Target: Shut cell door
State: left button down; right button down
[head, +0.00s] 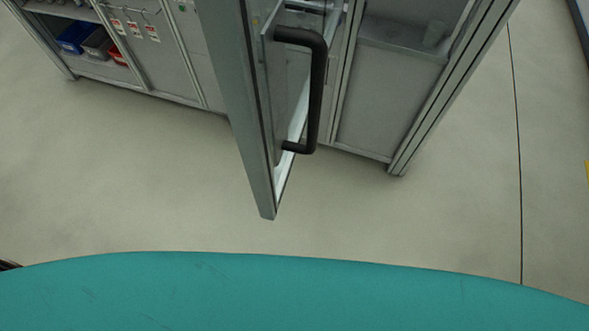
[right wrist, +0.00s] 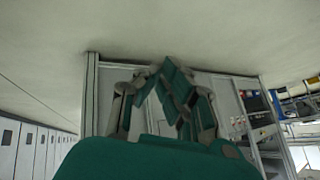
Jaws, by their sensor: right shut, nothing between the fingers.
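The cell door (head: 246,110) stands open in the head view, its framed panel swung out toward me and seen nearly edge-on. A black bar handle (head: 318,95) is on the right face of the door. The cell frame (head: 440,95) stands behind it, with the opening showing to the right of the door. My right gripper (right wrist: 164,75) is shut and empty in the right wrist view, its fingers in front of a grey framed structure. It does not show in the head view, and I see no contact with the door or handle. My left gripper is not in view.
Blue, grey and red bins (head: 97,42) sit on a shelf at the upper left. Red-and-white tags (head: 135,30) hang beside them. Grey floor (head: 130,190) around the door is clear. Pale lockers (right wrist: 30,150) line the left of the right wrist view.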

jog(key=w+a+r+m+t+y+p, duration=0.1)
jog(key=a+r+m+t+y, duration=0.2)
jog(key=r, duration=1.3)
jog(key=w+a+r+m+t+y+p, duration=0.1)
jog(key=a+r+m+t+y, duration=0.3)
jog(key=r, duration=1.2)
jog(key=w+a+r+m+t+p, duration=0.15)
jog(key=a+r, duration=0.35)
jog(key=r, duration=1.1)
jog(key=w+a+p, duration=0.4)
jog(key=w+a, duration=0.4)
jog(key=a, duration=0.1)
jog(key=shift+a+r+m+g+p, duration=0.2)
jog(key=shift+a+m+g+p, duration=0.15)
jog(key=shift+m+g, duration=0.1)
jog(key=shift+w, duration=0.1)
